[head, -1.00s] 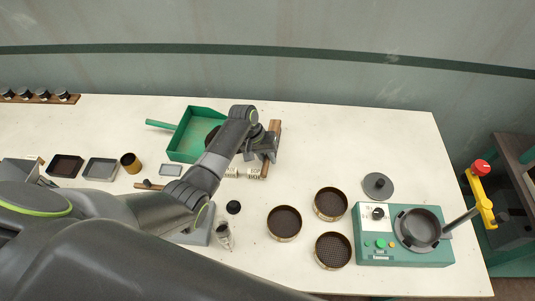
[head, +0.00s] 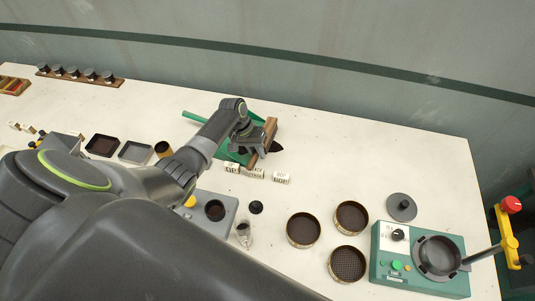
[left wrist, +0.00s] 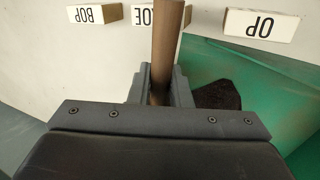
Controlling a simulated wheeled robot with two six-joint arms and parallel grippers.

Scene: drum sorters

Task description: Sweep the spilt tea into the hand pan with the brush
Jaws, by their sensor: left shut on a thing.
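My left gripper (head: 255,147) is shut on the brown wooden handle of the brush (head: 268,138), over the green hand pan (head: 259,107). The handle (left wrist: 167,45) stands between the fingers in the left wrist view; the bristles are hidden there. The pan is largely covered by my arm in the head view; its green floor (left wrist: 275,90) shows in the left wrist view. A dark patch that looks like tea (left wrist: 217,96) lies on it beside the fingers. Another dark patch (head: 278,147) shows right of the brush; I cannot tell whether it is tea or bristles. My right gripper is out of view.
White label blocks (head: 282,178) stand just in front of the pan. Three round sieves (head: 303,230), a green machine (head: 420,262) and a grey lid (head: 401,207) are at the right. The back right table is clear.

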